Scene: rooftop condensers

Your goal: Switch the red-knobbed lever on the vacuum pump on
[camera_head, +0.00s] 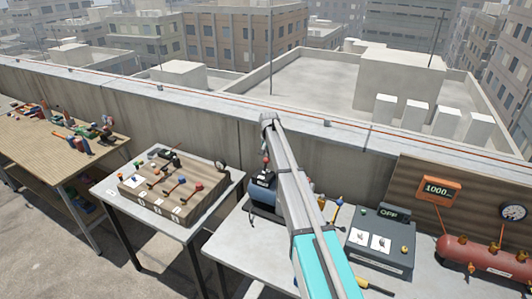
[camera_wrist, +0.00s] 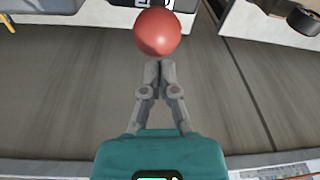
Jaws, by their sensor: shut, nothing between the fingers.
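The red ball knob (camera_wrist: 157,32) of the lever is large in the wrist view, just beyond my fingertips. My gripper (camera_wrist: 159,68) is shut and empty, its two fingers together and pointing at the knob's lower edge. I cannot tell whether they touch it. In the head view the vacuum pump (camera_head: 262,197) is a dark blue body on the grey table, partly hidden behind my arm. A small red spot, likely the knob (camera_head: 266,159), shows above it. The lever's position cannot be made out.
Right of the pump stand a grey box with an OFF display (camera_head: 388,213) and a red tank (camera_head: 485,258) with a gauge. A wooden switch board (camera_head: 172,190) lies on the table to the left. The parapet wall (camera_head: 200,118) runs close behind the tables.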

